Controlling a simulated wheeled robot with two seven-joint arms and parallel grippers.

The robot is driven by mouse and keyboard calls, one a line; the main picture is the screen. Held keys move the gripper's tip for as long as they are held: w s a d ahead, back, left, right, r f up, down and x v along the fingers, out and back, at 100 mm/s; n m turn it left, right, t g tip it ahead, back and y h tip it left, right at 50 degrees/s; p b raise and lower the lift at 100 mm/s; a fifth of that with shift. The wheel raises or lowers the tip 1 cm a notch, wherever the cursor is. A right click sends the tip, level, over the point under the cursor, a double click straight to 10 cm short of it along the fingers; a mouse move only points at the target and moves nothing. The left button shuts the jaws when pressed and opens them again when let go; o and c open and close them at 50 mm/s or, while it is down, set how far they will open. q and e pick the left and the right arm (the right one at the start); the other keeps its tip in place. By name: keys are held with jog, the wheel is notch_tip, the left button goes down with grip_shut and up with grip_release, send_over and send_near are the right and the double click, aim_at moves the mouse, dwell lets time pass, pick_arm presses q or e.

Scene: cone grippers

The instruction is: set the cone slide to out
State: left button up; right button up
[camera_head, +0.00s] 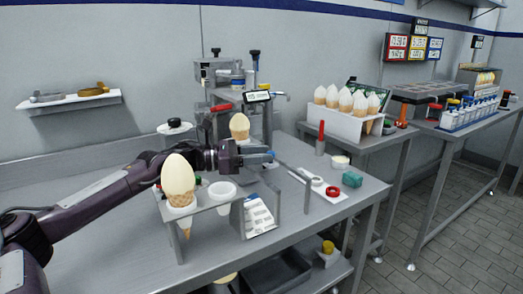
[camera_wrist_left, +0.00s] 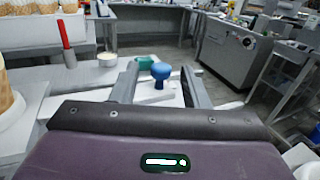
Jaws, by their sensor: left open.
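My left gripper (camera_head: 268,158) reaches from the left across the bench, past the cone rack. Its jaws are open. In the left wrist view, a blue round-topped knob (camera_wrist_left: 160,71) on a pale base (camera_wrist_left: 155,95) shows between the two fingers (camera_wrist_left: 160,78), with a gap on each side. I take this knob to be the handle of the cone slide. I cannot tell the slide's position. My right gripper is not in view.
A metal rack (camera_head: 183,212) holding a large filled cone (camera_head: 179,178) and a white cup stands in front of my left arm. A dispenser machine (camera_head: 222,75) is behind it. A red-handled tool (camera_head: 321,138) and a white cone stand (camera_head: 335,122) are to the right.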

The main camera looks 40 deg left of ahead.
pick_arm(q)
jog(key=shift+w+d, duration=0.15)
jog(key=shift+d, duration=0.1)
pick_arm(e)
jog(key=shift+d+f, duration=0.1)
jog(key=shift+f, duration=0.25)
pick_arm(q)
grip_shut()
jog(key=shift+f, duration=0.1)
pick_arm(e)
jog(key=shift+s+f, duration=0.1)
pick_arm(q)
jog(key=d, duration=0.1)
jog(key=s+d+b, duration=0.1)
jog(key=d+b, duration=0.1)
jog(key=shift+s+d, duration=0.3)
jog(key=shift+d, duration=0.1)
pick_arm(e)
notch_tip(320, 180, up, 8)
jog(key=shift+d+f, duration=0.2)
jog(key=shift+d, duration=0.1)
